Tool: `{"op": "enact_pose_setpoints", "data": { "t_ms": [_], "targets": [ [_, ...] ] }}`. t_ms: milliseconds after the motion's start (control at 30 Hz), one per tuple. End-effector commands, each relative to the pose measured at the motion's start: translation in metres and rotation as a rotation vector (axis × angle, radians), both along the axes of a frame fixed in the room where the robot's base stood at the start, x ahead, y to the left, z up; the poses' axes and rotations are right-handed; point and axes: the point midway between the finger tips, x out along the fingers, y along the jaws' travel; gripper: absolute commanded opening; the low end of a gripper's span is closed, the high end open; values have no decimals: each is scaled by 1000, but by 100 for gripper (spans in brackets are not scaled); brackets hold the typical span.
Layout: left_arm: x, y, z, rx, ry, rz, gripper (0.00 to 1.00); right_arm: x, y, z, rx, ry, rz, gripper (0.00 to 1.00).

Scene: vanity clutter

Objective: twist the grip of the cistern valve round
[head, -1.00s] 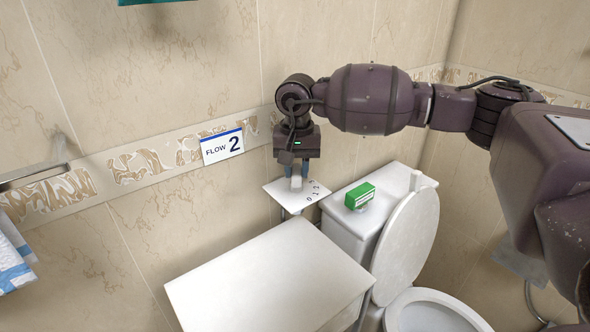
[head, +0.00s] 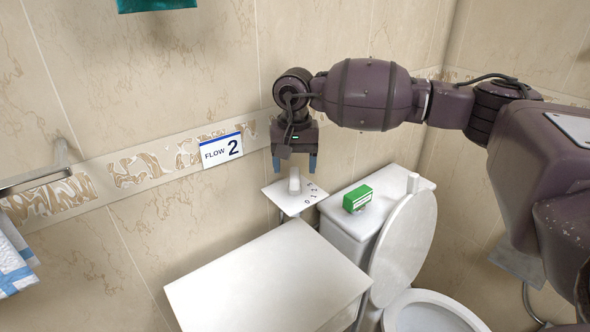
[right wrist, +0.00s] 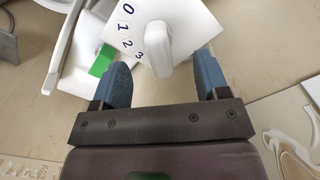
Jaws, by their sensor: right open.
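The white valve grip (head: 294,181) stands up from a white square plate (head: 281,196) with the digits 0 to 3 printed in an arc. In the right wrist view the grip (right wrist: 157,45) is a rounded, elongated bar beside the digit 3, and the plate (right wrist: 190,14) lies beneath it. My right gripper (head: 294,164) is open above the grip, with blue fingers pointing down. The right wrist view shows the fingers (right wrist: 163,82) apart and empty, the grip showing between and beyond them. My left gripper is not in view.
A wall sign (head: 221,150) reads "FLOW 2". A green box (head: 357,198) sits on the white cistern (head: 340,208), right of the plate. A white table (head: 268,280) stands in front, and the toilet with raised lid (head: 404,240) is at the right.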

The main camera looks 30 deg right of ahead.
Motion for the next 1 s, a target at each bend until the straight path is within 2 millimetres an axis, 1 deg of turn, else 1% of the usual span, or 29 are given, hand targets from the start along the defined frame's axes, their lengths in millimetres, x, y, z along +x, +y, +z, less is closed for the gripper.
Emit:
{"op": "enact_pose_setpoints", "data": {
  "t_ms": [33, 533, 667, 867, 900, 967, 1000],
  "targets": [
    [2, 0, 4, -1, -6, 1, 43, 0, 0, 7, 1, -3, 0, 68],
    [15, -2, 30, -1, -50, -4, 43, 0, 0, 46, 0, -2, 0, 68],
    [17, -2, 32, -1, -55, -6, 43, 0, 0, 51, 0, 0, -1, 68],
    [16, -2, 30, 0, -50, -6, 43, 0, 0, 50, 0, 1, 0, 68],
    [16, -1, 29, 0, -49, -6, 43, 0, 0, 50, 0, 1, 0, 62],
    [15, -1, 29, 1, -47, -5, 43, -1, -1, 49, 0, 4, -1, 53],
    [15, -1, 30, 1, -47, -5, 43, -2, -2, 48, -1, 6, -3, 51]
  ]
}}
